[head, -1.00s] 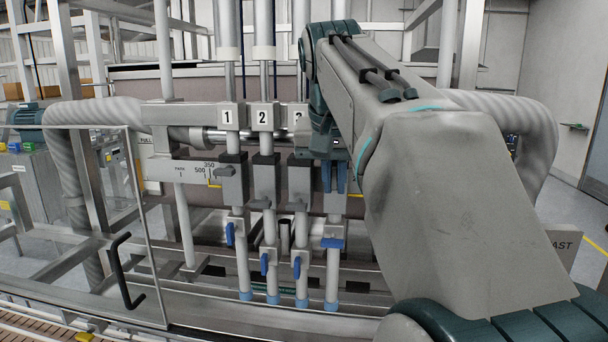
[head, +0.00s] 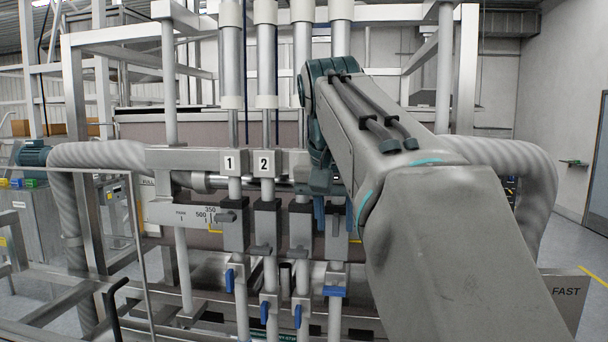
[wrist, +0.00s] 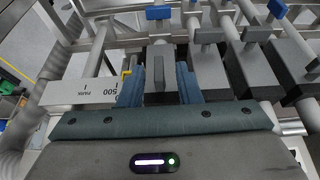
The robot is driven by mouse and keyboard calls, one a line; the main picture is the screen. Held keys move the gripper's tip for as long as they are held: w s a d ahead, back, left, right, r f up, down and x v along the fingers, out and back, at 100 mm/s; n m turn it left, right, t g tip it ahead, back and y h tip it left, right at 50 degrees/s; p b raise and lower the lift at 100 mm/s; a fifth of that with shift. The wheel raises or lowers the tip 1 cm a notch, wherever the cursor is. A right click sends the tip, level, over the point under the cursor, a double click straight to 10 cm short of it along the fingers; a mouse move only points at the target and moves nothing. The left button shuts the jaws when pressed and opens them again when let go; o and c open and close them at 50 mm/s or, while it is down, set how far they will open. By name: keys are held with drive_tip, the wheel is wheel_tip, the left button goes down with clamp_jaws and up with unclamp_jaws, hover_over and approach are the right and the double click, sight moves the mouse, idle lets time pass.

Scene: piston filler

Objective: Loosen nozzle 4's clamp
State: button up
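Nozzle 4's clamp (head: 336,243) is the rightmost grey block in the row, partly behind my gripper in the head view. In the wrist view, which is upside down, the clamp block (wrist: 160,55) lies between my fingers. Its dark lever (wrist: 158,73) runs lengthwise along the nozzle, while the neighbouring clamps' levers lie crosswise. My gripper (wrist: 159,80), also in the head view (head: 335,220), is open, with one blue finger on each side of the lever and a visible gap to each. Nozzle 4's blue valve handle (head: 335,291) is horizontal. The number 4 label is hidden behind my arm.
Clamps of nozzle 1 (head: 236,235), nozzle 2 (head: 267,228) and nozzle 3 (head: 301,225) stand close on the left. A scale plate (wrist: 82,92) lies beside the gripper. A frame with a black handle (head: 112,310) is at front left.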

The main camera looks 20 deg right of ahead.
drive_tip(key=p+v, duration=0.1)
drive_tip(key=v, duration=1)
drive_tip(key=shift+r+p, duration=0.3)
drive_tip(key=shift+r, duration=0.1)
drive_tip(key=shift+a, duration=0.1)
drive_tip(key=a+f+n+y+b, duration=0.1)
drive_tip(key=a+f+n+b, duration=0.15)
drive_tip(key=f, duration=0.95)
drive_tip(key=a+f+n+b, duration=0.1)
drive_tip(key=a+f+n, duration=0.15)
drive_tip(key=f, duration=0.85)
drive_tip(key=s+a+f+n+y+b, duration=0.1)
drive_tip(key=s+f, duration=0.3)
drive_tip(key=f, duration=0.7)
drive_tip(key=s+a+f+b, duration=0.2)
drive_tip(key=s+a+f, duration=0.1)
drive_tip(key=f, duration=0.9)
drive_tip(key=shift+s+n+y, duration=0.4)
